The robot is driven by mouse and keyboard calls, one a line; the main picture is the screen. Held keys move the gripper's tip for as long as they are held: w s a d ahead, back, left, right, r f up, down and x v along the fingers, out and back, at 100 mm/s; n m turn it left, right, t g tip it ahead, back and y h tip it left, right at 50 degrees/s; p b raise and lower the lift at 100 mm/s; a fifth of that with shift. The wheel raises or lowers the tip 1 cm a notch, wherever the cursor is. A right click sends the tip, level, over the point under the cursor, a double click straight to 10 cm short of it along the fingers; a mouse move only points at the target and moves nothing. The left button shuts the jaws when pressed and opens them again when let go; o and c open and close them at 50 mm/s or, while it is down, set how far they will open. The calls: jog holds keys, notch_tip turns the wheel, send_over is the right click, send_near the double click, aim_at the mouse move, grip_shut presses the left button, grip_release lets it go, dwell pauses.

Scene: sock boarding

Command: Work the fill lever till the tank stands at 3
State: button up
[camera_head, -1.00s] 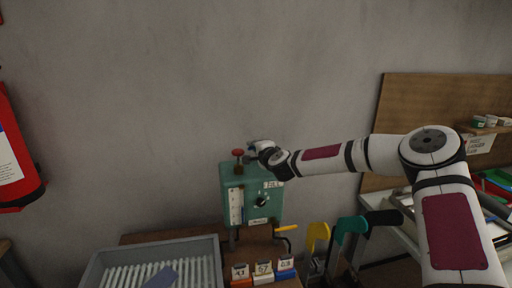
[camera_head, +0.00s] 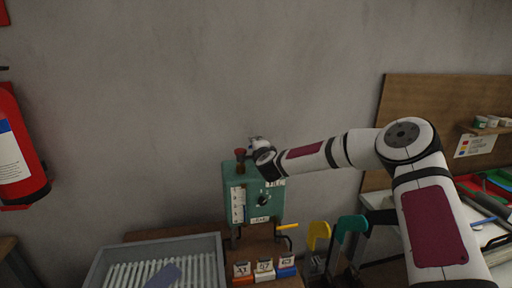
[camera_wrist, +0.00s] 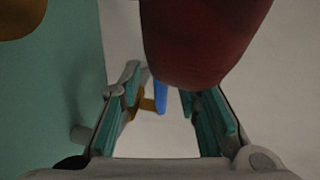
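The green tank box (camera_head: 267,213) stands at the back of the bench, against the wall. It has a white level gauge (camera_head: 238,205) on its left front, a black dial (camera_head: 263,200) and a small label too blurred to read. A red knob (camera_head: 240,153) rises from its top. An orange-yellow lever (camera_head: 289,226) sticks out at its lower right. My gripper (camera_head: 254,146) is beside the red knob, above the box top. In the wrist view my gripper (camera_wrist: 163,92) is open, with the dark red knob (camera_wrist: 205,40) large and close. The gauge's level cannot be read.
A grey ribbed tray (camera_head: 150,245) lies front left. Several small numbered blocks (camera_head: 264,271) stand in front of the box. Yellow (camera_head: 318,232) and teal (camera_head: 350,226) stands are to the right. A fire extinguisher (camera_head: 20,150) hangs at far left.

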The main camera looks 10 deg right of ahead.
jog(key=s, duration=0.4)
jog(key=s+r, duration=0.1)
jog(key=s, duration=0.3)
jog(key=s+r, duration=0.1)
jog(key=s, duration=0.2)
jog(key=shift+s+d, duration=0.4)
jog(key=shift+d+r, duration=0.1)
jog(key=shift+d, duration=0.05)
jog(key=c, duration=0.7)
jog(key=d+y+b, duration=0.1)
jog(key=d+r+n+y, duration=0.1)
jog(key=y, duration=0.1)
jog(key=shift+d+r+b, duration=0.2)
jog(key=shift+d+b, duration=0.15)
jog(key=shift+d, duration=0.05)
grip_shut()
jog(key=s+d+n+g+y+b, duration=0.1)
jog(key=s+d+n+g+y, duration=0.1)
jog(key=s+d+n+y, duration=0.15)
jog(key=shift+m+h, duration=0.25)
jog(key=shift+m, duration=0.1)
jog(key=b+x, duration=0.1)
jog(key=x, duration=1.2)
jog(key=shift+w+a, duration=0.25)
jog(key=shift+w, duration=0.15)
